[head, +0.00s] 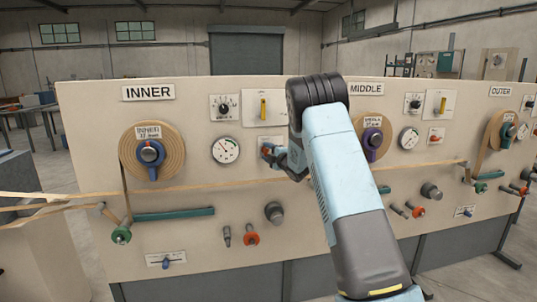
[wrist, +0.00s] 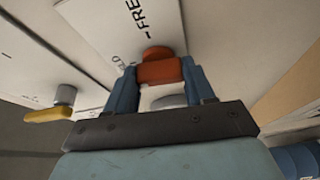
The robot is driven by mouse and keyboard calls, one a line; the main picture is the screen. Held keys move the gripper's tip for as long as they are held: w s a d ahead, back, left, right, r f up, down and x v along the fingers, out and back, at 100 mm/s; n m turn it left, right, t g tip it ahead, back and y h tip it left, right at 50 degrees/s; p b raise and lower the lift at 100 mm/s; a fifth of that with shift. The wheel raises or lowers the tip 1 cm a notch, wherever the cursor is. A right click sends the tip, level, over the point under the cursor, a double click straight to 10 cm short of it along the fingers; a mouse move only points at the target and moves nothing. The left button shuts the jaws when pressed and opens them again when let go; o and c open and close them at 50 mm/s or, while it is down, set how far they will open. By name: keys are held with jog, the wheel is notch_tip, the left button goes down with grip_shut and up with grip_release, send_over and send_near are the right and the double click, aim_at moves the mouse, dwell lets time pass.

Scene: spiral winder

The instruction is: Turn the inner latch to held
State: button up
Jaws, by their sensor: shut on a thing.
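The inner latch (wrist: 160,70) is an orange-red knob on a white plate on the INNER part of the panel. In the wrist view the plate (wrist: 128,30) shows the word FREE above the knob and a partly hidden word at the left. My gripper (wrist: 162,76) is shut on the latch, one blue finger on each side of it. In the head view my gripper (head: 270,153) is at the panel, right of the INNER gauge, and mostly hides the latch. Which marking the latch points to cannot be told.
A yellow lever (head: 263,106) on a white plate is just above the latch; it also shows in the wrist view (wrist: 46,115). The round gauge (head: 225,150) and the INNER reel (head: 175,168) are to the left. A tan strip (head: 225,186) runs just below my gripper.

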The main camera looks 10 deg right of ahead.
jog(key=shift+a+f+n+g, duration=0.15)
jog(key=shift+a+n+g, duration=0.15)
jog(key=shift+n, duration=0.3)
jog(key=shift+s+f, duration=0.1)
jog(key=o, duration=1)
jog(key=shift+o, duration=0.2)
jog(key=shift+d, duration=0.1)
jog(key=shift+d+r, duration=0.1)
jog(key=shift+r, duration=0.1)
jog(key=shift+s+d, duration=0.15)
jog(key=shift+s, duration=0.2)
jog(key=v, duration=1.2)
jog(key=shift+s, duration=0.4)
jog(key=shift+d, duration=0.1)
